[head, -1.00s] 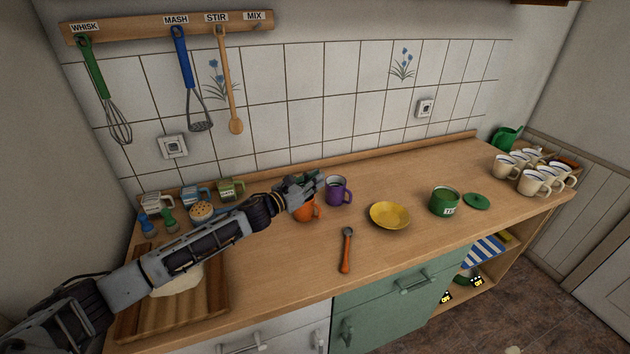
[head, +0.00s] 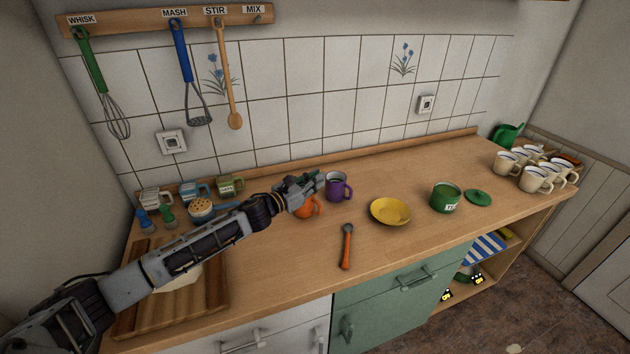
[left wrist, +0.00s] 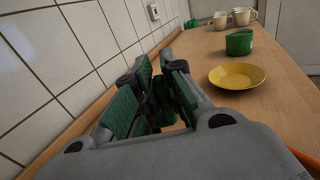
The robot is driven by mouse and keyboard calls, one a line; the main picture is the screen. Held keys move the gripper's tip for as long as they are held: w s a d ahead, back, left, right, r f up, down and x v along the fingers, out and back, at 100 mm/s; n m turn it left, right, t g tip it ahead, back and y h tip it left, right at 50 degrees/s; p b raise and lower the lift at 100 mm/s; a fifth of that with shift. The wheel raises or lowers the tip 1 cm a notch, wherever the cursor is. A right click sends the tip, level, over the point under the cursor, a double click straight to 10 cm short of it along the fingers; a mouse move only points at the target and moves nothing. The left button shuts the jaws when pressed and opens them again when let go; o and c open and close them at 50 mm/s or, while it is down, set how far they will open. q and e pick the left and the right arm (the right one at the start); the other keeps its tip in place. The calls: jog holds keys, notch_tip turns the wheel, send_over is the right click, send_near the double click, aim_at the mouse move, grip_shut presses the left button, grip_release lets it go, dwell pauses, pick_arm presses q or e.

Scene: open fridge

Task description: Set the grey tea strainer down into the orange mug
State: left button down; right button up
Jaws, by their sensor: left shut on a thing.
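The orange mug (head: 310,208) stands on the counter, left of the purple mug, partly covered by my left gripper. My left gripper (head: 314,182) is over the orange mug, its fingers closed on a thin dark thing, the grey tea strainer, mostly hidden by the fingers. In the left wrist view the green-padded fingers (left wrist: 158,95) stand close together around it, with a little orange below. I cannot tell whether the strainer touches the mug. My right gripper is not in view.
The purple mug (head: 338,187) stands close right of my gripper. A yellow bowl (head: 390,212), a green tin (head: 445,198) and an orange-handled tool (head: 346,248) lie farther right and in front. A wooden board (head: 213,288) is below my arm. The tiled wall is behind.

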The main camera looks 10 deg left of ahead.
pick_arm(q)
jog(key=shift+f, duration=0.4)
dwell(0.3)
jog(key=shift+f+b, duration=0.35)
jog(key=shift+b, duration=0.2)
dwell(0.5)
jog(key=shift+f+b, duration=0.55)
jog(key=shift+f, duration=0.1)
dwell(1.6)
jog(key=c, duration=1)
grip_release()
jog(key=shift+c, duration=0.2)
jog(key=shift+s+d, duration=0.1)
jog(key=shift+d, duration=0.05)
jog(key=shift+s+d, duration=0.65)
jog(key=shift+d, duration=0.35)
jog(key=shift+w+a, duration=0.4)
jog(key=shift+a, duration=0.2)
jog(key=shift+w+a, duration=0.35)
jog(key=shift+a, duration=0.2)
